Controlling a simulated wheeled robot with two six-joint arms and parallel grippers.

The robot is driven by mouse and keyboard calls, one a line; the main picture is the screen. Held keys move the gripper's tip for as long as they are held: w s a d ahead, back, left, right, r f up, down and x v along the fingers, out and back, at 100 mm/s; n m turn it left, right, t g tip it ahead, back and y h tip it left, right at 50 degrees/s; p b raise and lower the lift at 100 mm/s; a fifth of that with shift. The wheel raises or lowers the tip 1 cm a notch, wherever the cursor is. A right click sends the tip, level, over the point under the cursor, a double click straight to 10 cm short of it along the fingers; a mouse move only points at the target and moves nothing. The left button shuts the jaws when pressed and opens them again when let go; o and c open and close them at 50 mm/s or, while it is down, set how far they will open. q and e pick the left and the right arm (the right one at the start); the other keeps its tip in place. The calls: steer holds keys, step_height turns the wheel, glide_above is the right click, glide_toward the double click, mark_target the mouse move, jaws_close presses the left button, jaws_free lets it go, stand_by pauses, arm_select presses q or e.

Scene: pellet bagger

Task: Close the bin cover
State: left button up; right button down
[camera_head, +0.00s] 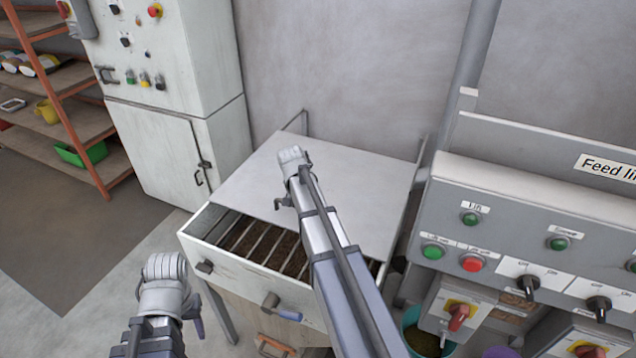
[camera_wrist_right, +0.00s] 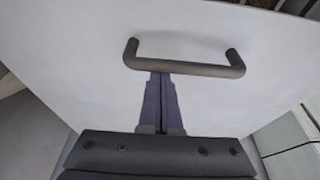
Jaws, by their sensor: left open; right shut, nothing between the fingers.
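The bin cover (camera_head: 250,178) is a pale flat panel over the back of the bin (camera_head: 235,265). Its front edge stands back from the bin's front wall, so a strip of bars over brown pellets shows. In the right wrist view, a dark bar handle (camera_wrist_right: 190,69) is fixed to the cover (camera_wrist_right: 75,60). My right gripper (camera_wrist_right: 161,78) is shut and empty, its fingertips at the handle's bar; I cannot tell whether they touch. In the head view my right arm hides most of that gripper. My left gripper (camera_head: 193,318) is open, left of the bin's front, apart from it.
A control panel (camera_head: 510,235) with buttons and switches stands close on the right. A tall white cabinet (camera_head: 155,150) and an orange-framed shelf (camera_head: 65,110) stand at the left. A blue-handled lever (camera_head: 280,308) sticks out of the bin's front. Floor at the left is free.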

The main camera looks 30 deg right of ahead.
steer(key=s+a, duration=0.9)
steer(key=a, duration=0.4)
steer(key=shift+s, duration=0.35)
steer(key=shift+a, duration=0.15)
steer(key=w+d+f+b, duration=0.1)
steer(key=w+d, duration=0.2)
steer(key=d, duration=0.1)
steer(key=p+v, duration=0.9)
steer(key=v, duration=0.1)
steer(key=shift+s+a+r+p, duration=0.15)
steer(key=shift+s+r+p, duration=0.05)
steer(key=shift+p, duration=0.2)
